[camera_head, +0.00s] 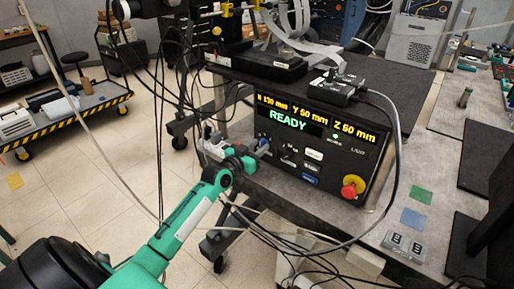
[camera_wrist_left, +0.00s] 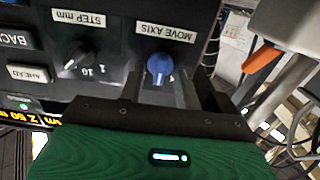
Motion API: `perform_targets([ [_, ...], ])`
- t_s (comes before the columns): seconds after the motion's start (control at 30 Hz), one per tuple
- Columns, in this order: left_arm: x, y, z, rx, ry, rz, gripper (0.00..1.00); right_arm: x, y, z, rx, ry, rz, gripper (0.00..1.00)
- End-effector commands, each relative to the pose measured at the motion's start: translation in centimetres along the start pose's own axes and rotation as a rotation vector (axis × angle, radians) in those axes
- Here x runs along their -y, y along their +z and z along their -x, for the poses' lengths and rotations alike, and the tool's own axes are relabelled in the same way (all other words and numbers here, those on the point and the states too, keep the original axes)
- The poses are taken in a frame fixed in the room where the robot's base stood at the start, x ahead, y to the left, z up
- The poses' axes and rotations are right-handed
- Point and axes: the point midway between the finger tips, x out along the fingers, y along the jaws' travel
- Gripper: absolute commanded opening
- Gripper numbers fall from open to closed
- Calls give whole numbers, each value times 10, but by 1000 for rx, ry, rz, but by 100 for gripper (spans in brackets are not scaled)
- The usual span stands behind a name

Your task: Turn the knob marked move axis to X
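The blue move axis knob (camera_wrist_left: 159,68) is on the black control panel, beside its MOVE AXIS label (camera_wrist_left: 165,32), which appears upside down in the left wrist view. A small pale mark shows at the knob's lower right; the axis letters around it cannot be read. My left gripper (camera_wrist_left: 164,84) is open, its fingers on either side of the knob with gaps showing. In the head view my left gripper (camera_head: 257,148) is at the left edge of the control panel (camera_head: 345,160), partly covering the knob. My right gripper is not in view.
A red emergency button (camera_head: 351,187) is at the panel's lower right. The display (camera_head: 290,118) reads READY. Loose cables hang around the panel and my arm.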

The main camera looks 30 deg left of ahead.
Motion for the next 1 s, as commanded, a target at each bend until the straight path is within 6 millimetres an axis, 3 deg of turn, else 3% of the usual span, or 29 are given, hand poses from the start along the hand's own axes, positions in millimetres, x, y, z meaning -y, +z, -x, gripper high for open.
perform_targets([
  [0.07,0,0,0,0,0,0,30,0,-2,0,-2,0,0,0],
  [0.2,0,0,0,0,0,0,2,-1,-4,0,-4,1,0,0],
  [0.23,0,0,0,0,0,0,0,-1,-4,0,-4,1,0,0],
  [0.63,0,0,0,1,0,54,0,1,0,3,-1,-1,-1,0],
  [1.0,1,-1,0,1,0,319,0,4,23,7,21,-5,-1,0],
])
